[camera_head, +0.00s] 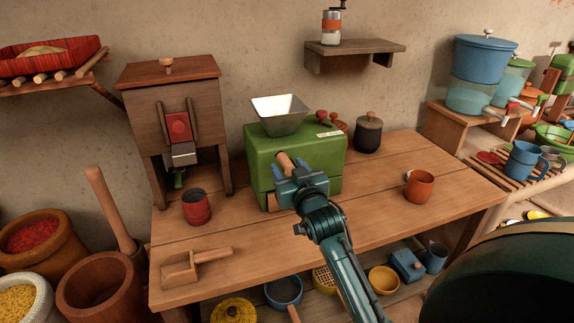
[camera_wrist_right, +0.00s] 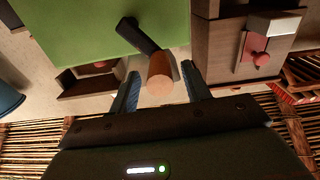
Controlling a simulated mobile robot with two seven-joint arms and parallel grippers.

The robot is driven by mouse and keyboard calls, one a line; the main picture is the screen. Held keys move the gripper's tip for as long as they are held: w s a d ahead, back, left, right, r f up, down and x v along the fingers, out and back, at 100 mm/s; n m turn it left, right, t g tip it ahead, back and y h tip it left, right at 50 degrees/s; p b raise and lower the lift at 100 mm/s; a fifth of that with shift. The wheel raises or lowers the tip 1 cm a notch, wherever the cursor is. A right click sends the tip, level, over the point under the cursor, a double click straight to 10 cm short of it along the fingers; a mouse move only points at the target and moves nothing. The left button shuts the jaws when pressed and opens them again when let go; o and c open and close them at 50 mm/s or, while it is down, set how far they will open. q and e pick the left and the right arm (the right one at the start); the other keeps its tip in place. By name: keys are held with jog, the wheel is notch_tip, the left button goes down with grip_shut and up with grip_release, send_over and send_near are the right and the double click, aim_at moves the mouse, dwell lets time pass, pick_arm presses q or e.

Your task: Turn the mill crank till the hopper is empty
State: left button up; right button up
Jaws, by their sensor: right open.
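The green mill (camera_head: 320,155) stands on the wooden table. Its metal hopper (camera_head: 281,122) sits on top; the inside looks pale, and I cannot tell how much it holds. The crank has a dark arm (camera_wrist_right: 140,36) and a wooden knob (camera_head: 285,160) on the mill's front. My right gripper (camera_head: 297,178) is open at the crank. In the right wrist view the knob (camera_wrist_right: 160,76) lies between the two open fingers (camera_wrist_right: 161,88), with gaps on both sides. My left gripper is out of view.
A red cup (camera_head: 197,207) and a wooden scoop (camera_head: 190,267) are on the table's left. A brown wooden dispenser (camera_head: 140,104) stands left of the mill. A dark jar (camera_head: 367,134) and an orange mug (camera_head: 419,187) are to the right. The table's right front is clear.

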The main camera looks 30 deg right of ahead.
jog(key=shift+x, duration=0.8)
jog(key=shift+c, duration=0.5)
grip_shut()
